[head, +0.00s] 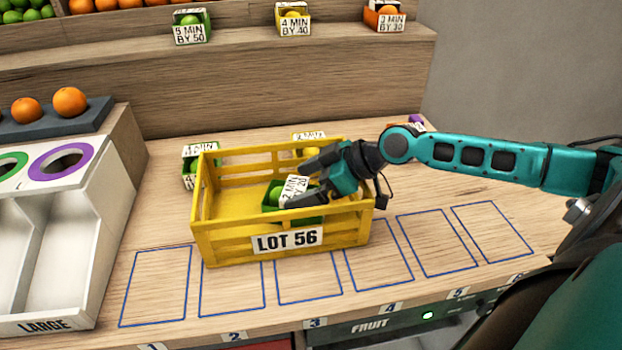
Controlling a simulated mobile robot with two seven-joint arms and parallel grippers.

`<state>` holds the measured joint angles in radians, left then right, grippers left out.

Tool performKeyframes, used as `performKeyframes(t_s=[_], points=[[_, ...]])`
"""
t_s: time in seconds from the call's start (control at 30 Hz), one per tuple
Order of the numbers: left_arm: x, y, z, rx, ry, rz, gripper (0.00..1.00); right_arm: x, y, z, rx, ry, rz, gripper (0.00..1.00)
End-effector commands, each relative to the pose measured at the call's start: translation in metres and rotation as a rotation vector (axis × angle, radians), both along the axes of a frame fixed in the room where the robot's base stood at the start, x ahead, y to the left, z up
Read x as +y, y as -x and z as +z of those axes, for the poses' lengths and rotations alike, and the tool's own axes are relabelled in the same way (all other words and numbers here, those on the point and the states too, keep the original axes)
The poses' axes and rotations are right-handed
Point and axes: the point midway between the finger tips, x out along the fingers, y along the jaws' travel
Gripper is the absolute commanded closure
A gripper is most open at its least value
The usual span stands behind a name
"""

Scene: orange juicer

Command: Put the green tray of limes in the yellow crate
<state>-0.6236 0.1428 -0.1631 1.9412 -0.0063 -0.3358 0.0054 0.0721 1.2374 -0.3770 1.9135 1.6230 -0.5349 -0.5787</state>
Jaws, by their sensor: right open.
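The yellow crate (213,238), labelled LOT 56, stands on the wooden counter. A green tray with limes (272,197) and a white card is inside the crate, toward its right side. My right gripper (297,186) reaches in over the crate's right end. It is open, with its fingers at either side of the tray's card; I cannot tell whether they touch it. The gripper hides part of the tray. My left gripper is out of view.
Another green tray (188,168) stands behind the crate's left end, and a yellow tray (308,137) behind it. A white sorting bin (70,225) is at left. Several blue outlined slots lie along the front. A shelf (250,75) with small trays rises behind.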

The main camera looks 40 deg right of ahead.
Motion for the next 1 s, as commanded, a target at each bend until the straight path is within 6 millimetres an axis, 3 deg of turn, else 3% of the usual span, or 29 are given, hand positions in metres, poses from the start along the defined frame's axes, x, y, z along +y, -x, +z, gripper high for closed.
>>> performKeyframes(t_s=[0.33, 0.6, 1.0], points=[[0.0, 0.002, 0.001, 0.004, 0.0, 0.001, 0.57, -0.014, 0.016, 0.016, 0.005, 0.005, 0.001, 0.0], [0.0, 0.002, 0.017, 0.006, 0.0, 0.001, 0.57, -0.025, 0.028, 0.029, 0.006, 0.002, 0.0, 0.0], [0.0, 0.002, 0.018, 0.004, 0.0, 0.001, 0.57, -0.028, 0.037, 0.038, -0.002, -0.013, 0.012, 0.0]])
